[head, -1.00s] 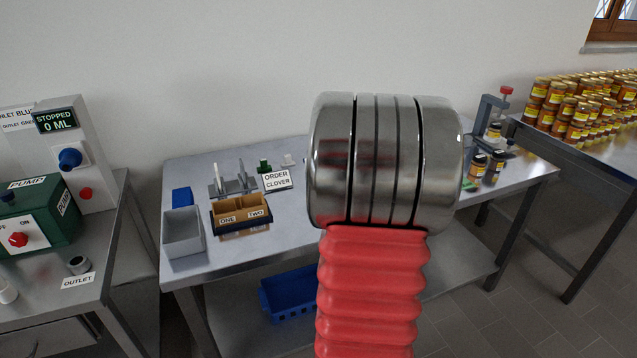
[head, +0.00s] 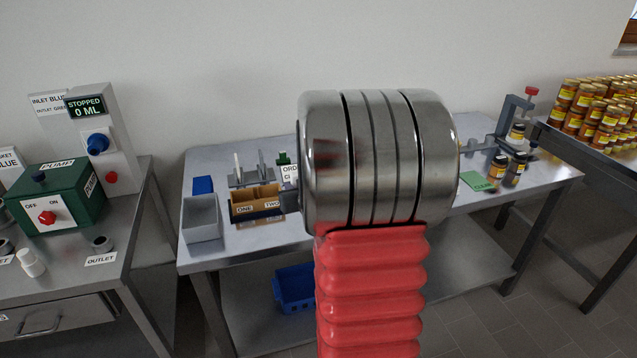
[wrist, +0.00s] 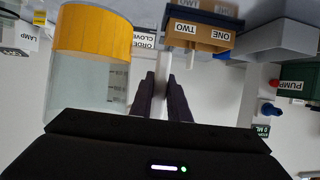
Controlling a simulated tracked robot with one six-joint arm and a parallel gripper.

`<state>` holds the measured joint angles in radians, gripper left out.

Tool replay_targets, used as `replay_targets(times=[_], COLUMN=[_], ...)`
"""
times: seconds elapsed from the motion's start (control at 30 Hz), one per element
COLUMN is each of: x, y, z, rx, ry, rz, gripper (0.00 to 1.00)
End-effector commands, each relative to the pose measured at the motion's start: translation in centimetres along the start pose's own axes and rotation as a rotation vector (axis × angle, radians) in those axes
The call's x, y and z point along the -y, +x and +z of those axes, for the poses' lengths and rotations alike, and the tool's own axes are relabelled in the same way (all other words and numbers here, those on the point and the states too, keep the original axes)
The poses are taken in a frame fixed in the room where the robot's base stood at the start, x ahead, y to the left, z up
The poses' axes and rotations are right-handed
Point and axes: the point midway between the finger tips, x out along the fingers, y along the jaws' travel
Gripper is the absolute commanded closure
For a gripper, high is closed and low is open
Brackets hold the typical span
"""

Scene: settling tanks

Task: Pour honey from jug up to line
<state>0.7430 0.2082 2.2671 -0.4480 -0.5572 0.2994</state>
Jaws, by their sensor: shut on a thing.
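The clear jug (wrist: 92,75), with amber honey at its bottom, is close in the wrist view, which is upside down. It looks upright, with faint marks on its side. My gripper (wrist: 163,82) is shut on a pale upright strip beside the jug, apparently its handle. In the head view my arm hides the gripper and jug. An order sign reading CLOVER (wrist: 146,41) shows in the wrist view. Small dark-filled jars (head: 497,167) stand at the table's right end by a clamp stand (head: 512,125). I cannot make out a fill line.
A brown two-part box marked ONE and TWO (head: 243,207), a grey bin (head: 201,229) and a tool rack (head: 250,178) stand on the table's left. A green pump (head: 62,205) with a 0 ML display (head: 86,106) is at left. Several honey jars (head: 590,110) fill the right table.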

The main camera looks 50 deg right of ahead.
Motion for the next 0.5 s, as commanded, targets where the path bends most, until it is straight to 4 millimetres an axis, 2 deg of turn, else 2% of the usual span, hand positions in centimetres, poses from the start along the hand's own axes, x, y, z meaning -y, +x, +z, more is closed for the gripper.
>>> replay_targets(times=[0.03,0.1,0.5], x=[2.1,4.5,17.7], y=[0.2,0.3,-0.5], z=[0.0,0.3,2.4], rx=[-0.002,-0.002,0.004], ry=[-0.007,-0.015,-0.072], rz=[-0.021,-0.043,-0.177], gripper=[1.00,1.00,1.00])
